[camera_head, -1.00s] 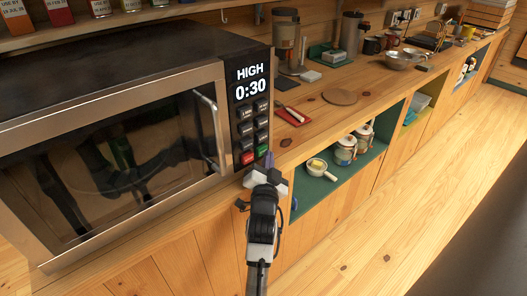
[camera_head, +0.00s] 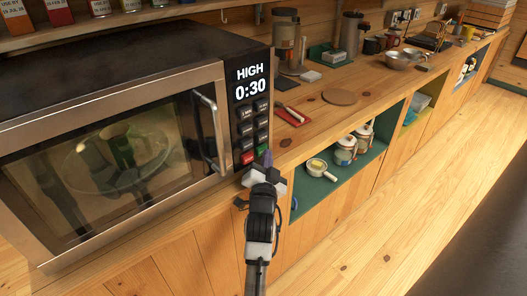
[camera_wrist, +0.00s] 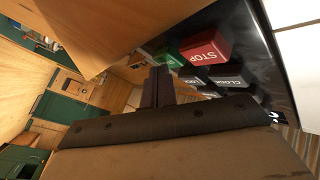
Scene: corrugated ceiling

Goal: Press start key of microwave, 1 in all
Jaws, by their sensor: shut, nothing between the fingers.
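The microwave (camera_head: 105,80) stands at the left with its door shut and its display reading HIGH 0:30. Its inside is lit, and a green mug (camera_head: 120,150) shows on a glass plate behind the door. The green key (camera_head: 262,150) is at the lower right of the keypad, beside the red key (camera_head: 247,158). My gripper (camera_head: 267,160) is shut and empty, its tips at the green key. In the wrist view the shut fingers (camera_wrist: 158,84) end at the edge of the green key (camera_wrist: 169,58), next to the red STOP key (camera_wrist: 205,49). I cannot tell whether they touch.
The microwave's door handle (camera_head: 208,133) stands out left of the keypad. The wooden counter (camera_head: 318,128) runs back to the right with a red tray (camera_head: 293,116), a round board (camera_head: 340,97) and a metal bowl (camera_head: 400,60). The floor (camera_head: 400,200) at the right is clear.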

